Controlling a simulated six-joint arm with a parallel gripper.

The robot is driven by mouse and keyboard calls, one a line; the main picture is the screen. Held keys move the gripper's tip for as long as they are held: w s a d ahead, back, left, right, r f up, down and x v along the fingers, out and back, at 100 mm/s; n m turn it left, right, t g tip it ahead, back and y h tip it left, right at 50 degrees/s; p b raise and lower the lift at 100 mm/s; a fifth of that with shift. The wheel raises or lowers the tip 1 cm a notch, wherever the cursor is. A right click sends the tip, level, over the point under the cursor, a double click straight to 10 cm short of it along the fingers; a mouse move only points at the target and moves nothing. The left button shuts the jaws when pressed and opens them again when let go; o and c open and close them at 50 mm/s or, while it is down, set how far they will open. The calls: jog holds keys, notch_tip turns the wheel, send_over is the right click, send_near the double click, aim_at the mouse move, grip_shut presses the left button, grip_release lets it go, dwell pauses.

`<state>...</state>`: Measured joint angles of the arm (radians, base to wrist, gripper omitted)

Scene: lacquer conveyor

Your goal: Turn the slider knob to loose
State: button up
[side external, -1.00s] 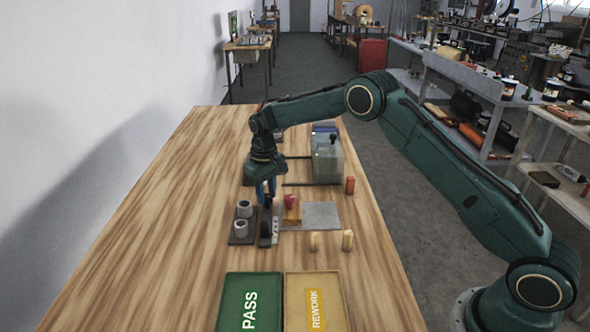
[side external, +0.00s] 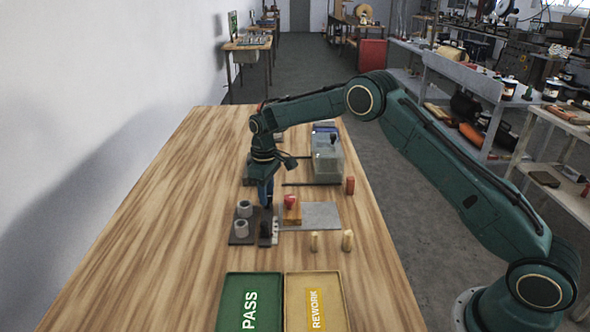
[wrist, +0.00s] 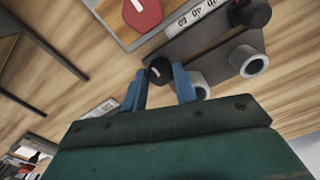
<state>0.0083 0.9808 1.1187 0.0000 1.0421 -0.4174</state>
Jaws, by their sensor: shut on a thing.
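A small round black knob with a pale mark, which looks like the slider knob (wrist: 158,71), sits between the two blue fingers of my gripper (wrist: 160,85) in the wrist view. The fingers are shut on its sides. In the side view my gripper (side external: 267,203) points down at the far end of the dark fixture plate (side external: 243,240), and its fingers hide most of the knob. A second black knob (wrist: 255,13) stands beside the printed scale (wrist: 197,14) in the wrist view. I cannot read any loose marking.
Two grey hollow cylinders (side external: 241,227) stand on the fixture plate, close to my fingers. A red knob (side external: 291,202) is just to the right. Two brass-coloured pegs (side external: 347,240), a clear box (side external: 328,160), a green PASS tray (side external: 248,301) and a yellow REWORK tray (side external: 315,301) are nearby. The left table side is clear.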

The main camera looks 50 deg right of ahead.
jog(key=o, duration=1)
jog(key=shift+r, duration=0.15)
jog(key=shift+r, duration=6.8)
jog(key=shift+r, duration=0.1)
